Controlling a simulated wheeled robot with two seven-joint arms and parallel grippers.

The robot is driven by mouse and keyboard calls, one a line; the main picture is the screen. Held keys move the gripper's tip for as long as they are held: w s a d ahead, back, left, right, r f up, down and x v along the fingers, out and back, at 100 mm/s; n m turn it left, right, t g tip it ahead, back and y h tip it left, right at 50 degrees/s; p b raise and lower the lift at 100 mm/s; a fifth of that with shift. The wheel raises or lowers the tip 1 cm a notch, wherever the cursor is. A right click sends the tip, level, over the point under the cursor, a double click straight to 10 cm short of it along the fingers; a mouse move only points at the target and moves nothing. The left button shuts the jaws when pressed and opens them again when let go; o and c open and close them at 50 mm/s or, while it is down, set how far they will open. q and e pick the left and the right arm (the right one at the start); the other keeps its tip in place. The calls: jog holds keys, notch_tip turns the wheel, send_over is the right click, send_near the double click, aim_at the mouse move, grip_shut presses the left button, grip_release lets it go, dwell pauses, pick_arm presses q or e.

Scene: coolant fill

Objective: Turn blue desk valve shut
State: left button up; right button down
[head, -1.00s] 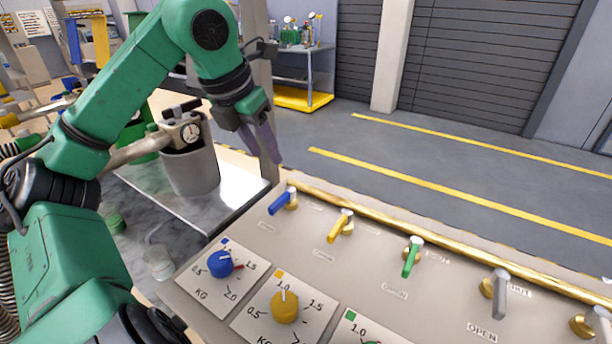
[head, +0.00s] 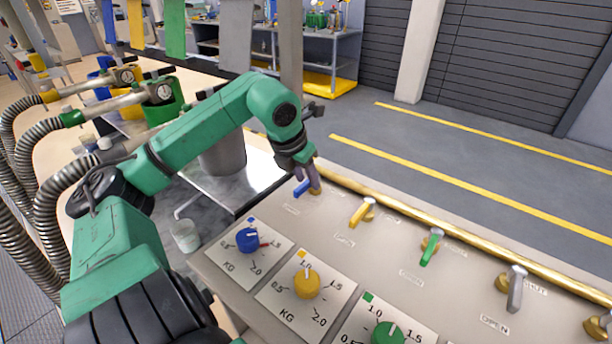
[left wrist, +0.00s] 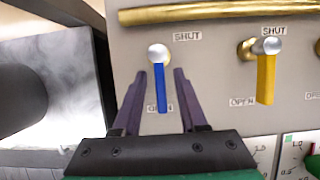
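The blue desk valve (head: 301,188) is the leftmost lever on the sloped desk panel. In the left wrist view its blue handle (left wrist: 160,87) hangs from a silver hub down to the OPEN label, with the SHUT label to the upper right of the hub. My left gripper (head: 314,178) is at the valve. In the left wrist view its two purple fingers (left wrist: 160,85) stand apart on either side of the blue handle, with a gap visible on both sides. My right gripper is in neither view.
A yellow valve (head: 362,212), a green valve (head: 430,247) and a grey valve (head: 516,288) follow to the right. Blue (head: 248,239), yellow (head: 307,284) and green (head: 388,334) dials sit below. A brass rail (head: 440,225) runs along the panel's far edge. A grey pot (head: 222,155) stands left.

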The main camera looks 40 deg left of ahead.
pick_arm(q)
grip_shut()
jog(key=shift+r, duration=0.1)
dwell(1.1)
